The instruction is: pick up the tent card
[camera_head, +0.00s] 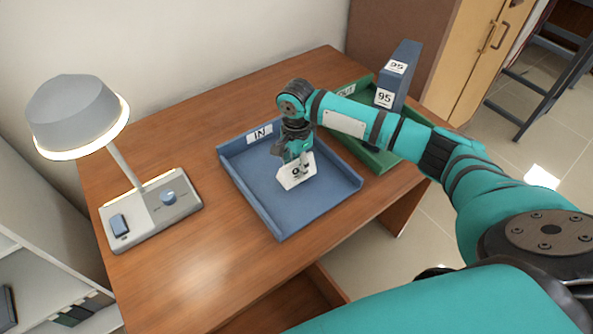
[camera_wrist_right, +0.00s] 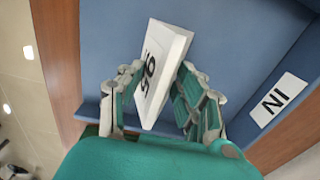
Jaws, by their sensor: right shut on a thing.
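The white tent card (camera_head: 296,172) with a black number is over the blue tray (camera_head: 254,204) marked IN, in the head view. My right gripper (camera_head: 298,158) reaches down onto it from above. In the right wrist view the card (camera_wrist_right: 163,60) stands between the two fingers of my right gripper (camera_wrist_right: 158,95), which are shut on it. The blue tray (camera_wrist_right: 232,35) fills the background there. I cannot tell whether the card touches the tray floor. Its number is partly hidden by the gripper in the head view. My left gripper is not in view.
A green tray (camera_head: 382,163) lies right of the blue tray, partly under my right arm. A lamp (camera_head: 77,115) stands on the desk's left. Bare desk (camera_head: 212,270) lies in front.

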